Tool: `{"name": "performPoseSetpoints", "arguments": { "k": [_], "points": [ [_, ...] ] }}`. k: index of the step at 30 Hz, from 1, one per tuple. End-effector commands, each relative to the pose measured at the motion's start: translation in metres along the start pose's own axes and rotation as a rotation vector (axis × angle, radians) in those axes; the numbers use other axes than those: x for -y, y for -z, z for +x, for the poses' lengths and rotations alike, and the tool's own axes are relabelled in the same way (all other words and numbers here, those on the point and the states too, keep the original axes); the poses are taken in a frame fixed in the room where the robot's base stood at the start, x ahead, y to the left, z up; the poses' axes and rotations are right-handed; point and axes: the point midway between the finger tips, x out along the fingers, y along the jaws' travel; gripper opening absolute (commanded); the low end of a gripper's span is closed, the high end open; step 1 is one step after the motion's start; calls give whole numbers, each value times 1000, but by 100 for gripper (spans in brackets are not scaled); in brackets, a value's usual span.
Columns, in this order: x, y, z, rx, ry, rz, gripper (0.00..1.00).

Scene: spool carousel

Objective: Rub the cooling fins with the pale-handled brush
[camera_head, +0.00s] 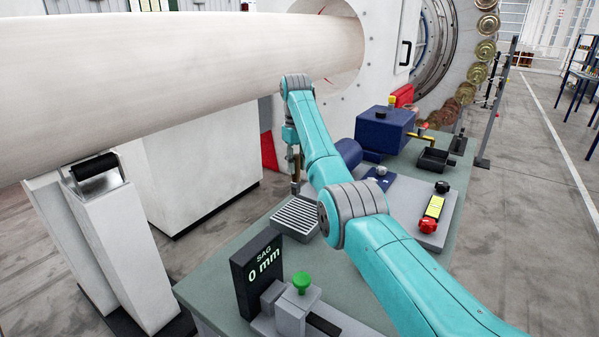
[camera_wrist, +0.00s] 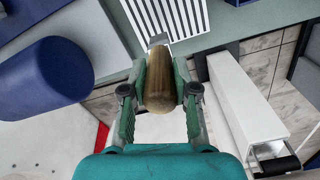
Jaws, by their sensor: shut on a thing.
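The cooling fins (camera_head: 297,215) are a grey ribbed block on the green bench, left of my arm's elbow. The ribs also show at the top of the wrist view (camera_wrist: 165,14). My gripper (camera_head: 294,160) points down above the fins. In the wrist view my gripper (camera_wrist: 160,84) is shut on the brush (camera_wrist: 162,78), whose rounded wooden handle looks tan-brown and points toward the camera. The handle's lower part (camera_head: 296,187) shows in the head view just over the fins' back edge. The brush's working end is mostly hidden, so I cannot tell whether it touches the ribs.
A dark sign reading "SAG 0 mm" (camera_head: 257,273) and a green knob (camera_head: 302,282) stand at the front. A large pale cylinder (camera_head: 180,75) passes overhead. A blue cylinder (camera_head: 349,152), blue box (camera_head: 383,132) and black tray (camera_head: 434,160) lie behind and right.

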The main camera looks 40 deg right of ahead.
Motion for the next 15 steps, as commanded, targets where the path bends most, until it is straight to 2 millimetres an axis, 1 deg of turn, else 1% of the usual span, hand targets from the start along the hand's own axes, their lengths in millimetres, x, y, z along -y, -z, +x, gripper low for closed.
{"name": "performPoseSetpoints", "arguments": {
  "k": [1, 6, 9, 15],
  "points": [
    [2, 2, -7, -2, -1, -1, 0],
    [6, 5, -21, -2, -1, -3, 0],
    [7, 6, -24, -1, 0, -3, 0],
    [7, 6, -25, -1, 0, -2, 0]
  ]
}}
